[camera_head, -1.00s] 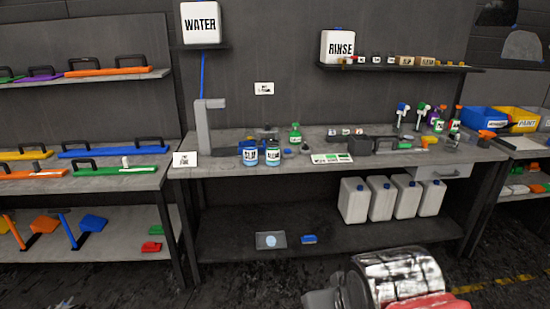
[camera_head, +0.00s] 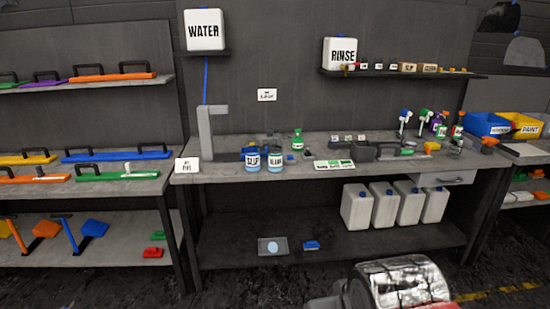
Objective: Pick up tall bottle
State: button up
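Several upright bottles stand on the grey workbench (camera_head: 225,172). At its right are a white spray bottle with a blue head (camera_head: 403,122), a white spray bottle with a green head (camera_head: 424,122), a purple bottle (camera_head: 436,122) and a bottle with a red top (camera_head: 457,128). A short green bottle (camera_head: 297,142) stands mid-bench, behind two blue-and-white labelled containers (camera_head: 252,160). I cannot tell which one is the tall bottle. A shiny silver and red part of my arm shows at the bottom right, well in front of the bench. My gripper's fingers are not visible.
White jugs (camera_head: 384,206) stand on the bench's lower shelf. A grey upright post (camera_head: 205,130) rises at the bench's left. A grey device (camera_head: 364,151) lies mid-right, left of the spray bottles. A shelf (camera_head: 400,74) with small labelled items hangs above. The floor in front looks clear.

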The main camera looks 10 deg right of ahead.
aim_at(275, 146)
jog(key=u, duration=0.15)
jog(key=i, duration=1.3)
jog(key=u, duration=0.3)
jog(key=i, duration=1.4)
